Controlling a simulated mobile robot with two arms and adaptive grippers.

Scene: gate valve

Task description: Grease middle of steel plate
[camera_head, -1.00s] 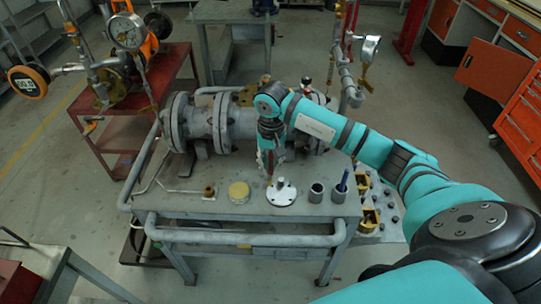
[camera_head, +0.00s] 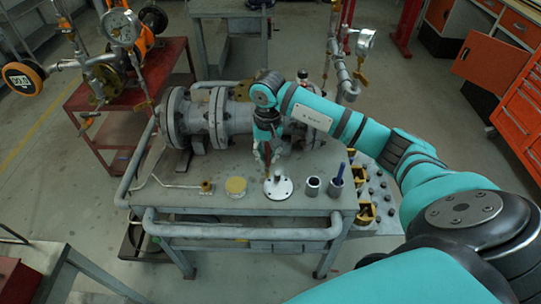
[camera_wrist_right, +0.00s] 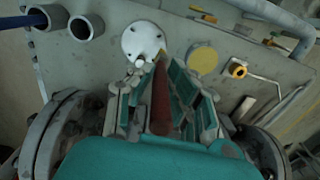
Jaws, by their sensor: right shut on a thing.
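The steel plate (camera_head: 279,188) is a pale round disc with bolt holes and a short stem, lying on the grey bench top. It also shows in the right wrist view (camera_wrist_right: 143,40). My right gripper (camera_head: 268,148) is above and just behind it, pointing down. In the right wrist view its fingers are shut on a reddish-brown brush (camera_wrist_right: 161,95). A round yellow tin (camera_head: 236,186), probably grease, sits left of the plate. My left gripper is not in view.
Two grey cups (camera_head: 312,186) stand right of the plate, one holding a blue-handled item (camera_head: 338,177). A brass-ended bent rod (camera_head: 206,187) lies left of the tin. The large flanged valve body (camera_head: 215,118) stands behind on the bench.

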